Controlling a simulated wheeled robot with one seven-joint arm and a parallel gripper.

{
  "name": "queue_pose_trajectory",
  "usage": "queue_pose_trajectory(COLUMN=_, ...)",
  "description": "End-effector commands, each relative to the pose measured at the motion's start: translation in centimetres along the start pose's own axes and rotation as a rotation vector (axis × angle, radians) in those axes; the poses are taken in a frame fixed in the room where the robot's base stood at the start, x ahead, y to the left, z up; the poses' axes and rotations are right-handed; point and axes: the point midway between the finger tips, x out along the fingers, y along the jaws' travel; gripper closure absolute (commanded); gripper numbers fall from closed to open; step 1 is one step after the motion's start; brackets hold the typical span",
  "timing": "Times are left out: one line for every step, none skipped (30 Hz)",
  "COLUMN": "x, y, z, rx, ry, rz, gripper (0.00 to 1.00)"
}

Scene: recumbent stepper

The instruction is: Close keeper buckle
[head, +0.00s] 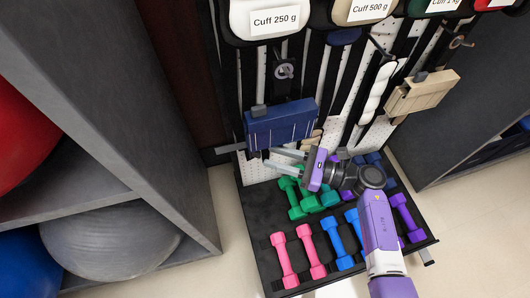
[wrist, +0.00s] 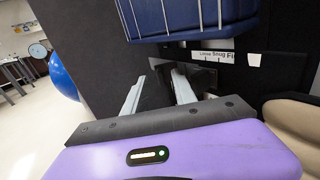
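My gripper (head: 268,156) is open and empty in the head view. Its two pale fingers are apart and point left, just below a blue box-like cuff (head: 280,125) hanging on the rack. In the wrist view my gripper (wrist: 159,75) has its fingers on either side of a dark gap, with the blue cuff (wrist: 185,15) above. A white label strip (wrist: 215,57) reading "Loose Snug Fi..." lies beyond the fingertips, beside black strap material. A dark glossy piece (wrist: 203,78) sits near the right finger. I cannot tell for sure which part is the keeper buckle.
A dark tray (head: 258,228) of coloured dumbbells lies below my arm. A grey shelf (head: 130,110) with large balls stands at left. Open floor (head: 228,215) lies between shelf and tray.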

Motion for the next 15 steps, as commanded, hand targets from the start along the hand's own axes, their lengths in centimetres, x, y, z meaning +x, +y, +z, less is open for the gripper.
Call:
queue_pose_trajectory(x=0.8, y=0.0, z=-0.1, rx=-0.001, ry=-0.001, rz=0.002, gripper=0.67)
queue_pose_trajectory(x=1.2, y=0.1, z=-0.1, rx=-0.002, ry=-0.001, rz=0.003, gripper=0.67)
queue_pose_trajectory(x=1.7, y=0.0, z=-0.1, rx=-0.002, ry=0.0, rz=0.002, gripper=0.67)
queue_pose_trajectory(x=2.0, y=0.0, z=-0.1, rx=-0.002, ry=0.0, rz=0.002, gripper=0.67)
queue_pose_trajectory(x=2.3, y=0.0, z=-0.1, rx=-0.002, ry=0.0, rz=0.001, gripper=0.67)
queue_pose_trajectory(x=2.6, y=-0.1, z=-0.1, rx=-0.002, ry=0.0, rz=-0.001, gripper=0.67)
queue_pose_trajectory(x=2.8, y=-0.1, z=0.0, rx=-0.002, ry=0.0, rz=-0.001, gripper=0.67)
queue_pose_trajectory(x=2.9, y=0.0, z=0.0, rx=-0.002, ry=0.0, rz=0.0, gripper=0.67)
queue_pose_trajectory(x=3.1, y=0.0, z=0.0, rx=-0.001, ry=-0.001, rz=0.0, gripper=0.67)
queue_pose_trajectory(x=3.2, y=0.0, z=0.0, rx=-0.001, ry=-0.001, rz=0.0, gripper=0.67)
queue_pose_trajectory(x=3.2, y=0.0, z=0.0, rx=-0.001, ry=-0.001, rz=-0.001, gripper=0.67)
queue_pose_trajectory(x=3.3, y=0.0, z=0.1, rx=0.0, ry=-0.001, rz=-0.001, gripper=0.67)
queue_pose_trajectory(x=3.3, y=0.0, z=0.1, rx=0.0, ry=-0.001, rz=-0.001, gripper=0.67)
queue_pose_trajectory(x=3.3, y=0.0, z=0.1, rx=0.0, ry=-0.001, rz=-0.002, gripper=0.67)
queue_pose_trajectory(x=3.3, y=0.0, z=0.1, rx=0.0, ry=-0.001, rz=-0.002, gripper=0.67)
